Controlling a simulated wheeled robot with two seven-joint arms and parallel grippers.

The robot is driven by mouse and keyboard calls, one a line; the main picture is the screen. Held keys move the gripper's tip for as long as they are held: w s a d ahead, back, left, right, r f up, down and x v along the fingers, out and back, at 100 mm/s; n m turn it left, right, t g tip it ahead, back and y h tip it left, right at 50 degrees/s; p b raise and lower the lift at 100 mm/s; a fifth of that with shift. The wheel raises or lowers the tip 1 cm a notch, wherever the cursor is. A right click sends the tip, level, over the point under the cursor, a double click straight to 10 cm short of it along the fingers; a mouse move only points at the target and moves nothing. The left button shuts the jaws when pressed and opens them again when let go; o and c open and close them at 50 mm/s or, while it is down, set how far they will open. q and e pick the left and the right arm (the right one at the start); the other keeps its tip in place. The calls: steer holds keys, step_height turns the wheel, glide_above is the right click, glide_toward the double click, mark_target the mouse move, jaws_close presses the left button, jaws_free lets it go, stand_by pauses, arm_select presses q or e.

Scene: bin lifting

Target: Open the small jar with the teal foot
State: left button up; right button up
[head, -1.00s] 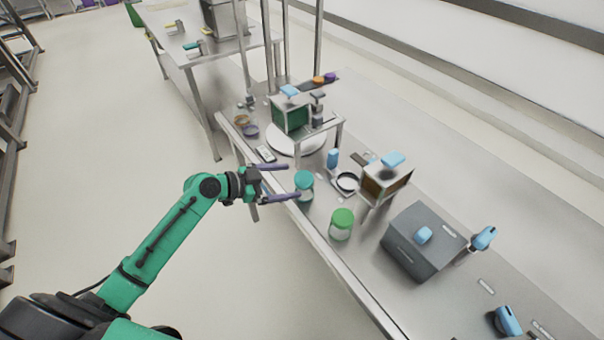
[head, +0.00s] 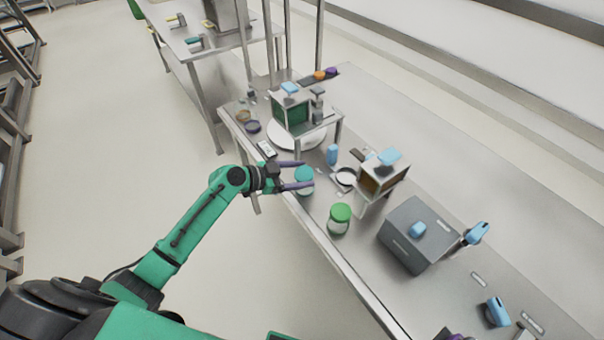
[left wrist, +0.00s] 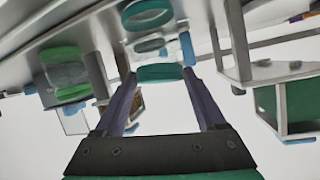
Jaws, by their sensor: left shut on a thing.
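The small jar (head: 305,189) with the teal lid stands upright near the left edge of the steel table. In the left wrist view its teal lid (left wrist: 160,72) lies between my fingers, and a teal foot band (left wrist: 147,12) shows above it. My left gripper (head: 300,175) reaches in from the left, its purple fingers shut on the lid from both sides. It also shows in the left wrist view (left wrist: 158,80). A purple tip, likely my right gripper (head: 456,336), just enters at the bottom edge; its jaws are cut off.
A jar with a green lid (head: 340,212) stands close in front of the teal one. A grey box (head: 415,238) stands to the right. The floor left of the table is clear.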

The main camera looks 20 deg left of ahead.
mark_target(300, 175)
arm_select(q)
steer(key=shift+a+r, duration=0.1)
steer(key=shift+r, duration=0.15)
step_height(300, 175, up, 20)
steer(key=b, duration=0.3)
steer(key=shift+f+b, duration=0.25)
steer(key=shift+b, duration=0.05)
step_height(300, 175, down, 20)
steer(key=p, duration=0.3)
steer(key=shift+r, duration=0.1)
